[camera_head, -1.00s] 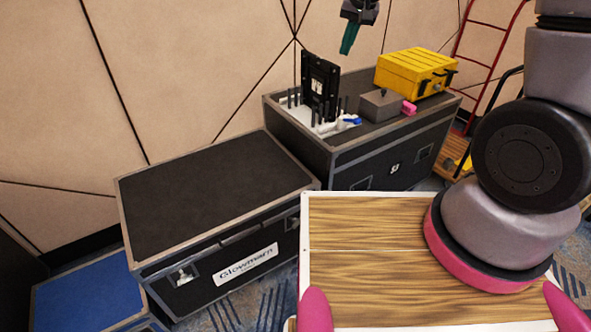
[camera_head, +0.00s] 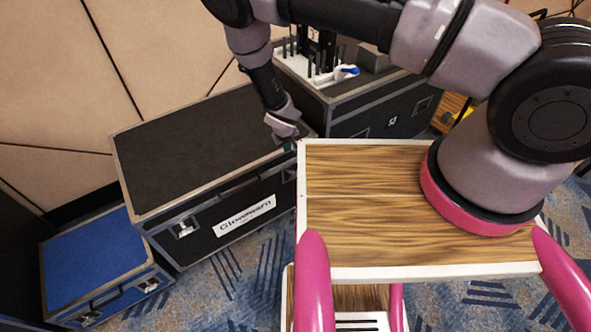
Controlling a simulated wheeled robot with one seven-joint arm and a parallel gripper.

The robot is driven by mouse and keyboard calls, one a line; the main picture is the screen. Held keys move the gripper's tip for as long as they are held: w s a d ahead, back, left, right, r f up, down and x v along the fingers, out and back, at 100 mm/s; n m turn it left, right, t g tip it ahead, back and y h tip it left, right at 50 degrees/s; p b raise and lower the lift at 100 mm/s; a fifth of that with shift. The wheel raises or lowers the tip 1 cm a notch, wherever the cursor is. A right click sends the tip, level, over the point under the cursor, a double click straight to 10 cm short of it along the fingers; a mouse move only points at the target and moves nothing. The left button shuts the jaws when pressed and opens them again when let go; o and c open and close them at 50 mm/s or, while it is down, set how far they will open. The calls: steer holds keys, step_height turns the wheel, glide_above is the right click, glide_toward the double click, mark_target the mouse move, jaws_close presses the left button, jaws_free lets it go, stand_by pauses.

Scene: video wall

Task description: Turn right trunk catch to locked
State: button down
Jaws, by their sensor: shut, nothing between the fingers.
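The black trunk (camera_head: 195,160) with metal edging and a "Glowmarn"-like label (camera_head: 244,216) stands left of my wooden base top, its lid down. Its left catch (camera_head: 183,228) shows on the front face. The right catch is hidden behind my gripper and the edge of my base top, so its setting cannot be told. My gripper (camera_head: 288,147) points down at the trunk's front right corner. Its green fingertips are mostly hidden; they look shut and empty. Whether they touch the trunk cannot be told.
A blue case (camera_head: 93,262) stands on the carpet at the left. A second dark case (camera_head: 385,115) behind carries a white tray (camera_head: 318,76) with black uprights and a blue-tipped item. A yellow thing (camera_head: 450,110) is at the right. Patterned carpet is clear in front of the trunk.

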glide_toward(296, 172)
steer(key=shift+n, duration=0.4)
steer(key=x, duration=0.5)
steer(key=shift+s+a+f, duration=0.1)
steer(key=shift+a+f, duration=0.05)
steer(key=shift+a, duration=0.15)
steer(key=shift+d+f, duration=0.25)
steer(key=shift+f, duration=0.15)
steer(key=shift+w+d, duration=0.15)
steer(key=shift+w, duration=0.15)
